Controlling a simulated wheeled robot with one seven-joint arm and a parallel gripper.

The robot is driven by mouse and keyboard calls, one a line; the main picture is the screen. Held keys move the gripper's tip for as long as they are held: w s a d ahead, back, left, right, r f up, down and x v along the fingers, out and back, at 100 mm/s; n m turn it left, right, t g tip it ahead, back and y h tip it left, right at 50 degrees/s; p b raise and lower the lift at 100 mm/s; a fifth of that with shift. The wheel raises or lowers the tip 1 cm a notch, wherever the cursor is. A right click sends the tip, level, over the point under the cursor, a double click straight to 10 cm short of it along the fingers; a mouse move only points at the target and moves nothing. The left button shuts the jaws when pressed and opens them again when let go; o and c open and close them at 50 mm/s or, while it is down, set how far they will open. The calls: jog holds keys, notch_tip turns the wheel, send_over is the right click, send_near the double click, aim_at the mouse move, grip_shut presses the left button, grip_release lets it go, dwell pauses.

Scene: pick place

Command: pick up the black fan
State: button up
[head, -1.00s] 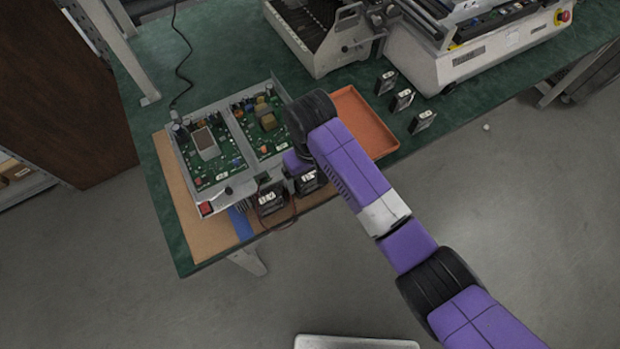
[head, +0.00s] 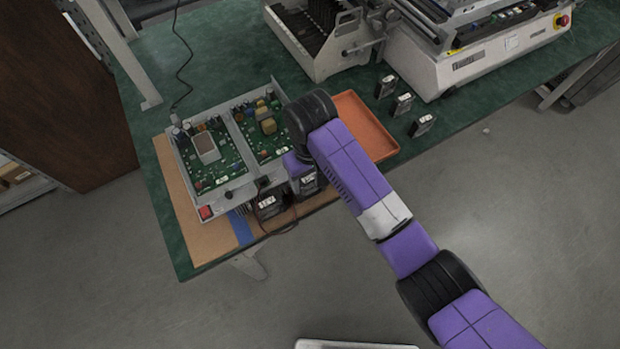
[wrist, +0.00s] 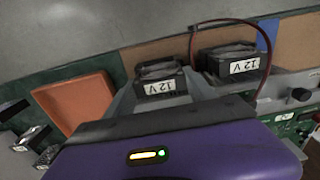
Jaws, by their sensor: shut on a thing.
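Two black fans with white "12 V" labels are at the front edge of the table. One black fan (wrist: 160,87) is between the fingers of my gripper (wrist: 165,78), which is shut on it; in the head view this fan (head: 309,184) shows just below my wrist. The other fan (head: 269,205) is to its left in the head view, beside the open electronics case, and to its right in the wrist view (wrist: 232,65). A thin dark red wire runs by that other fan. My arm hides part of the gripper in the head view.
The open case with circuit boards (head: 222,155) stands left of my gripper. An orange tray (head: 368,128) lies to the right, with several small black-and-white blocks (head: 403,104) beyond it. A large grey machine (head: 450,60) stands at the back.

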notch_tip(320, 180, up, 8)
jog(key=shift+f+b, duration=0.15)
jog(key=shift+b, duration=0.15)
notch_tip(320, 180, up, 9)
jog(key=p, duration=0.7)
notch_tip(320, 180, up, 6)
send_over(310, 177)
jog(key=shift+b, duration=0.45)
jog(key=shift+d, duration=0.1)
